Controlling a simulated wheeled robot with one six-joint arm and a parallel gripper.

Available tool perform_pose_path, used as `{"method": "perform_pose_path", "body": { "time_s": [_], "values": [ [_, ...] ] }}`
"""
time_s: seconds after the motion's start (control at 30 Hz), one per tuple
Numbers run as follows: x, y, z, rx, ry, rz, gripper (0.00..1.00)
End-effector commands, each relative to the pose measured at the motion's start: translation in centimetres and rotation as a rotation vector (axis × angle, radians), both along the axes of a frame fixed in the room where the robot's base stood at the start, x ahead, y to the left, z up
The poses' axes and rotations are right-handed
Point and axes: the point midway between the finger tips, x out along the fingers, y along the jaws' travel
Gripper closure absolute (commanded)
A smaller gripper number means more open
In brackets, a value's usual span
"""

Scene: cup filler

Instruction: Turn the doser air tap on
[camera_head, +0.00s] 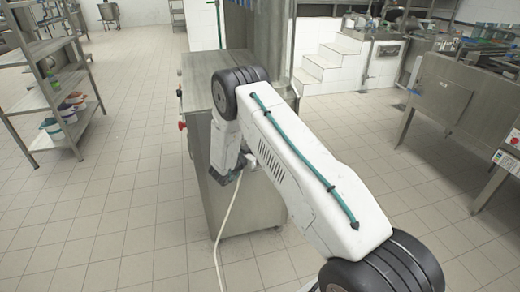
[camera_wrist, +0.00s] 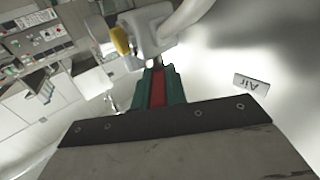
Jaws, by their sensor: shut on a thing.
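The air tap (camera_wrist: 152,32) is at the top of the wrist view, a pale grey body with a yellow part (camera_wrist: 121,41) on its left side. A white hose or pipe runs up from it. A narrow red piece, apparently the tap's lever (camera_wrist: 158,88), lies between the teal fingers of my gripper (camera_wrist: 156,86), which is shut on it. A white "Air" label (camera_wrist: 252,83) shows upside down on the bright metal panel to the right. In the head view my arm hides the tap, and the fingers cannot be made out.
A stainless steel cabinet (camera_head: 245,205) stands close behind my arm, with a red button (camera_head: 182,125) on its left side. A pale hose (camera_head: 229,205) hangs to the floor. A metal shelf rack (camera_head: 60,85) stands left, white steps (camera_head: 330,68) behind. The tiled floor at left is clear.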

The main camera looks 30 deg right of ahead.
Motion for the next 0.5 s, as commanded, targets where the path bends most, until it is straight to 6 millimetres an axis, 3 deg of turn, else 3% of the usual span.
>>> {"method": "perform_pose_path", "body": {
  "time_s": [0.5],
  "values": [
    [0.75,-0.03,-0.01,-0.001,-0.002,-0.377,1.00]
  ]
}}
